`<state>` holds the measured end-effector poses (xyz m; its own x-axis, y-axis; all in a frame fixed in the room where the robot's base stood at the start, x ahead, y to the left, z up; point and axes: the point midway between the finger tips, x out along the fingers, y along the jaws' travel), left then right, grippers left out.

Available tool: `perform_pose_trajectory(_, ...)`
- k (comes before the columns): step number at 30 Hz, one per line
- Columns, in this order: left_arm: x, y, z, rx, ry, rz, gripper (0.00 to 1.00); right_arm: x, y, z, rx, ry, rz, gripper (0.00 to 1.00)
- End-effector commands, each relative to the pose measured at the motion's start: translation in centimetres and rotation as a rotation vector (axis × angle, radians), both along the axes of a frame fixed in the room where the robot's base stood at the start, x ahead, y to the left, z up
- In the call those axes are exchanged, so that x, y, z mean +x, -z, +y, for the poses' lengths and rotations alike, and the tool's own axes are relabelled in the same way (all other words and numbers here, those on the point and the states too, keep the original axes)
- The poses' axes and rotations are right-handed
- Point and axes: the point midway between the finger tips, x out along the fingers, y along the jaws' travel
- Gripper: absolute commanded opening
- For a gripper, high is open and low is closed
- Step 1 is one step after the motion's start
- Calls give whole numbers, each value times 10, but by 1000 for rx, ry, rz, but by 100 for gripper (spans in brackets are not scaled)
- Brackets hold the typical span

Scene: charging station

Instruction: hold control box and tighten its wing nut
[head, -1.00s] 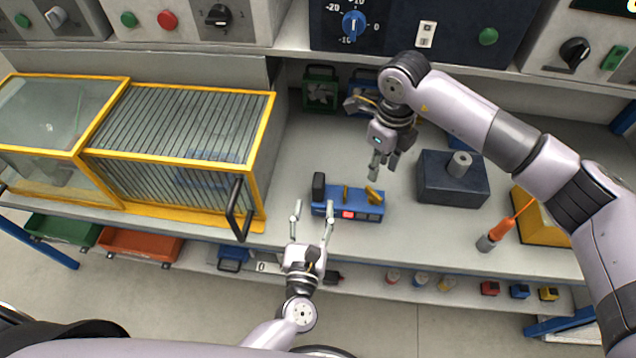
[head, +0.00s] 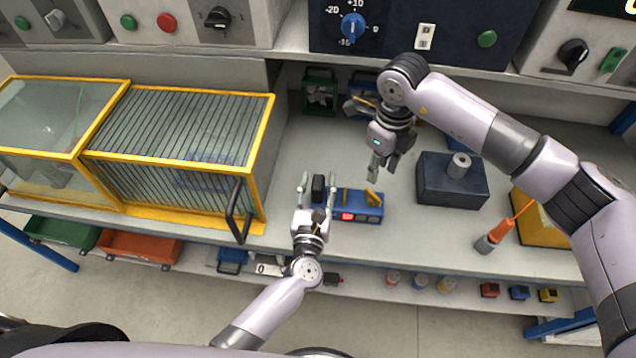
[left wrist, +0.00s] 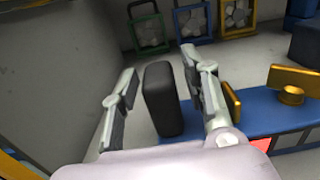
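A yellow-framed cage (head: 180,150) with a dark handle stands on the left. Green and blue framed units (head: 320,92) stand at the back.

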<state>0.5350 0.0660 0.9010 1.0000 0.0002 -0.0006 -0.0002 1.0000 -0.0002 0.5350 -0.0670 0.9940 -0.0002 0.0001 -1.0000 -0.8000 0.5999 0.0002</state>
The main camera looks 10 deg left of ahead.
Motion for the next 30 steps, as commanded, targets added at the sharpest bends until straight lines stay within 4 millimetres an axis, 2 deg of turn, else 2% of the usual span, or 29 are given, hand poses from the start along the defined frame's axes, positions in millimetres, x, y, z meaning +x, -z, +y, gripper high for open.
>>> perform_pose_trajectory(2,0,0,0,0,0,0,34,0,0,0,0,0,0,33)
perform_pose_trajectory(17,0,0,0,0,0,0,1,0,0,0,0,0,0,33)
perform_pose_trajectory(25,0,0,0,1,0,0,0,0,0,0,0,0,0,34)
perform_pose_trajectory(30,0,0,0,1,0,0,0,0,-1,0,0,-44,0,45)
